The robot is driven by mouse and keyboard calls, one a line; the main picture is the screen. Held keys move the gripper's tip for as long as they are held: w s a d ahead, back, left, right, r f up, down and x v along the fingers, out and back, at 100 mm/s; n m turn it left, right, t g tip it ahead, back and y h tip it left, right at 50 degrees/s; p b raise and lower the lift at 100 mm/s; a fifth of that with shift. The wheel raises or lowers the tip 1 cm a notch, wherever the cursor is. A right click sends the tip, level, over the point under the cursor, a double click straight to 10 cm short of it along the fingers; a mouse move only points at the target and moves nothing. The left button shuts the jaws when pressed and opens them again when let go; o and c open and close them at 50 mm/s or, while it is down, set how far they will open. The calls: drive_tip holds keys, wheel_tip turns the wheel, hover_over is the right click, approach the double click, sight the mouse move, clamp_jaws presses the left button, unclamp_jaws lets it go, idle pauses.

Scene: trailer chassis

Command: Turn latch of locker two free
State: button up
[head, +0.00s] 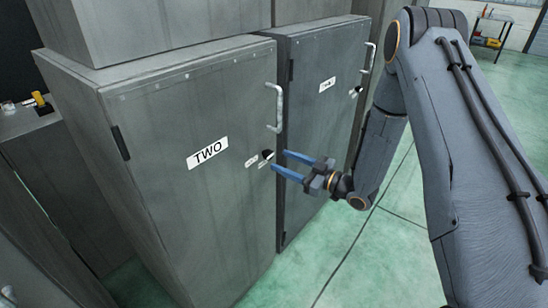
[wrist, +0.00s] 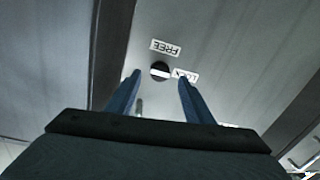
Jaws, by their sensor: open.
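Locker two (head: 190,190) is a grey metal locker with a white "TWO" label, its door shut, in the head view. Its latch is a round black knob (head: 267,155) near the door's right edge, with small labels beside it. In the wrist view the latch (wrist: 160,70) is a black disc with a light bar that points toward the "LOCK" label (wrist: 187,75). The "FREE" label (wrist: 165,48) appears upside down above it. My gripper (head: 280,163) has blue fingers spread apart, pointing at the latch. In the wrist view the fingertips (wrist: 160,78) lie on either side of the latch; contact cannot be told.
A vertical handle (head: 279,108) sits above the latch on the same door. A second grey locker (head: 325,130) with its own label and handle stands to the right. Green floor (head: 365,250) is open in front. A shelf cart (head: 490,35) stands far back.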

sight(271, 156)
drive_tip(key=shift+p+x, duration=0.3)
drive_tip(key=shift+x, duration=2.05)
drive_tip(key=c, duration=1)
